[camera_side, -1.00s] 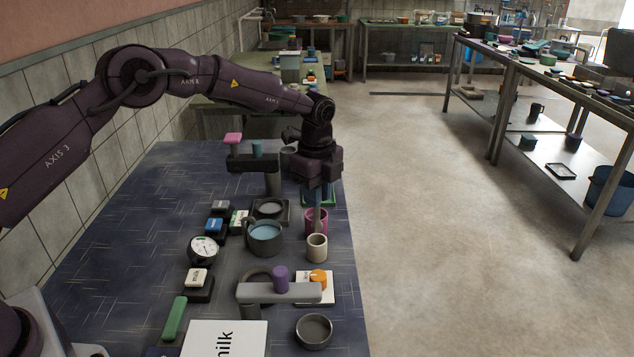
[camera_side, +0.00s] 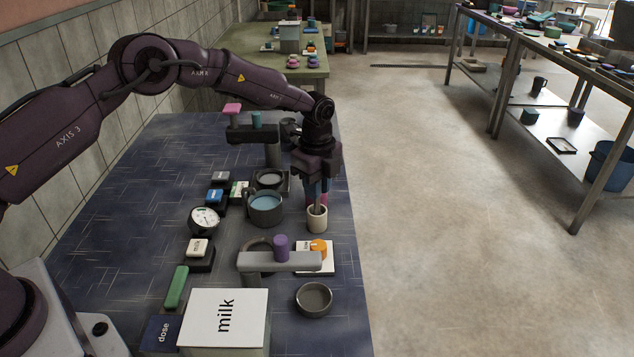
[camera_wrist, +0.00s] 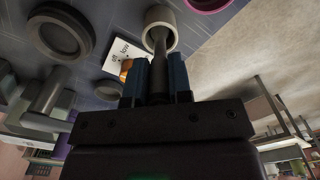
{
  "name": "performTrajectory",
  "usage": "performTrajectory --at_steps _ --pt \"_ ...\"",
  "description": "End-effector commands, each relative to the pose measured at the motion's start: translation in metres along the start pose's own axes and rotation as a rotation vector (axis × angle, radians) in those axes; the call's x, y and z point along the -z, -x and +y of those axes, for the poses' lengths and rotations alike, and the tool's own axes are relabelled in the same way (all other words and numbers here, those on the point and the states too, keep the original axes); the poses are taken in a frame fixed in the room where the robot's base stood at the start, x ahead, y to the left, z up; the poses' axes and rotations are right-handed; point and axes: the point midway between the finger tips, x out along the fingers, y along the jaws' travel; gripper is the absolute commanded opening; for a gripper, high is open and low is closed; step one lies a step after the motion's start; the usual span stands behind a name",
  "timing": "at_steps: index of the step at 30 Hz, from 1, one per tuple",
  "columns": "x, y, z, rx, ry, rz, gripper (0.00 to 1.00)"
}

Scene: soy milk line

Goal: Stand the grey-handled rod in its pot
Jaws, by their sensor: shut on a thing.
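My gripper (camera_side: 315,188) points straight down near the right edge of the blue table. Its blue fingers, seen in the wrist view (camera_wrist: 157,78), are shut on the grey-handled rod (camera_wrist: 157,50). The rod is roughly upright, and its lower end (camera_side: 317,209) shows within the mouth of the cream pot (camera_side: 317,222). The cream pot also shows at the top of the wrist view (camera_wrist: 172,17). I cannot tell whether the rod touches the pot's bottom. The upper part of the handle is hidden by the gripper.
A pink pot (camera_side: 324,194) stands just behind, mostly hidden. A dark pot with blue liquid (camera_side: 264,208) is to the left. In front are a grey bar stand with a purple knob (camera_side: 281,248), an orange dial (camera_side: 319,249) and a dark round dish (camera_side: 314,299).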

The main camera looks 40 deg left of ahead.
Motion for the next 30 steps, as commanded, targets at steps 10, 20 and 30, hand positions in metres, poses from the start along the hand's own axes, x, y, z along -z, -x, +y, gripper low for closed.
performTrajectory --at_steps 10,20,30 --pt "0.0 0.0 0.0 0.0 0.0 0.0 0.49" --pt "0.0 0.008 -0.001 0.002 0.0 0.001 0.49" --pt "0.0 0.078 -0.001 0.005 0.001 0.001 0.49"
